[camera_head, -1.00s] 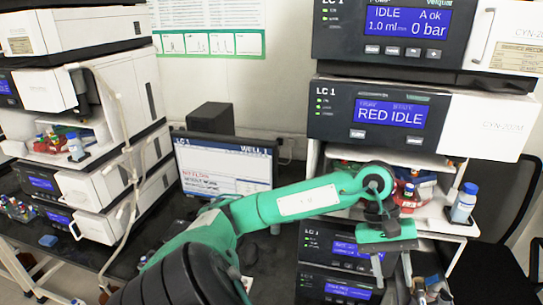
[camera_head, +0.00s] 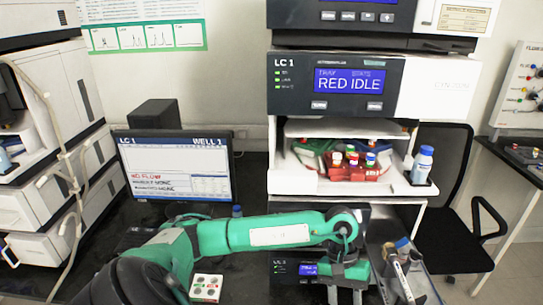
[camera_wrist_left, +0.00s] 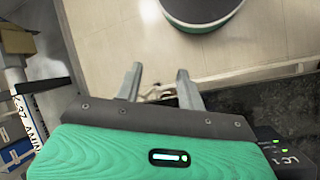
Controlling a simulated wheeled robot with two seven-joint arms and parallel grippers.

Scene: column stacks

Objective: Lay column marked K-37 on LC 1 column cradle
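The column marked K-37 (camera_wrist_left: 22,100) shows at the left edge of the left wrist view, a pale tube with a dark-lettered label. It lies beside my left gripper (camera_wrist_left: 160,78), whose two fingers are spread with nothing between them. In the head view my left gripper (camera_head: 345,294) points down in front of the lower LC 1 stack, left of a grey tray (camera_head: 428,290) holding pale column-like tubes (camera_head: 402,281). I cannot read their markings there. The LC 1 column cradle cannot be made out; my arm covers part of the lower stack. My right gripper is not in view.
A black chair (camera_head: 450,225) is at right.

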